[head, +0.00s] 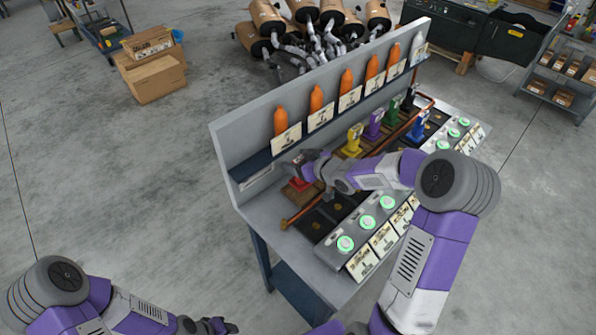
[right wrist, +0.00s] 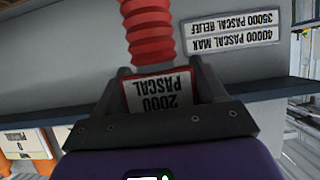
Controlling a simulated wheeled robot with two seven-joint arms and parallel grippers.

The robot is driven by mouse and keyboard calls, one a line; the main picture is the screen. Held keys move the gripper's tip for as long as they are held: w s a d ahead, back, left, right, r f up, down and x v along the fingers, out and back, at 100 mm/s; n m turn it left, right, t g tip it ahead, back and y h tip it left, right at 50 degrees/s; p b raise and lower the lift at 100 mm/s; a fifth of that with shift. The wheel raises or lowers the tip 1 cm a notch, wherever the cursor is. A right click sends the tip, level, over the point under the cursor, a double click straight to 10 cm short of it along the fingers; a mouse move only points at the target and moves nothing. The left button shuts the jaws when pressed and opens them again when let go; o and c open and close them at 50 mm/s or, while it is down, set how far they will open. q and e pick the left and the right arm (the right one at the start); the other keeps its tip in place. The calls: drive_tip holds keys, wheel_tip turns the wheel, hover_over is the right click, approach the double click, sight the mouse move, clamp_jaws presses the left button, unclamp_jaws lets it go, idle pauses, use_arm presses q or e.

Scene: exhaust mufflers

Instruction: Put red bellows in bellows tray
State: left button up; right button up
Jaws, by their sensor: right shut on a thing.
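My right gripper (head: 305,168) is shut on the red bellows (head: 300,184) at the left end of the workbench. In the right wrist view the gripper (right wrist: 160,88) clasps the bellows' block, labelled "2000 PASCAL" upside down; the ribbed red bellows (right wrist: 148,30) extends from it toward the picture's top. In the head view the gripper covers much of it, and its lower end is over a brownish patch; I cannot tell whether they touch. No tray is clearly identifiable as the bellows tray. My left gripper (head: 222,326) is low, away from the bench, its jaws unclear.
Yellow (head: 353,140), purple (head: 374,124), green (head: 390,109) and blue (head: 418,125) pieces stand along the bench. A panel (head: 345,243) with green-lit buttons runs along the front. A copper-coloured rail (head: 300,213) borders the dark bench section.

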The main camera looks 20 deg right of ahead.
drive_tip(key=shift+f+b, duration=0.65)
drive_tip(key=shift+f, duration=1)
drive_tip(key=shift+f, duration=0.1)
drive_tip(key=shift+f, duration=0.15)
drive_tip(key=o, duration=1.7)
drive_tip(key=shift+c, duration=0.2)
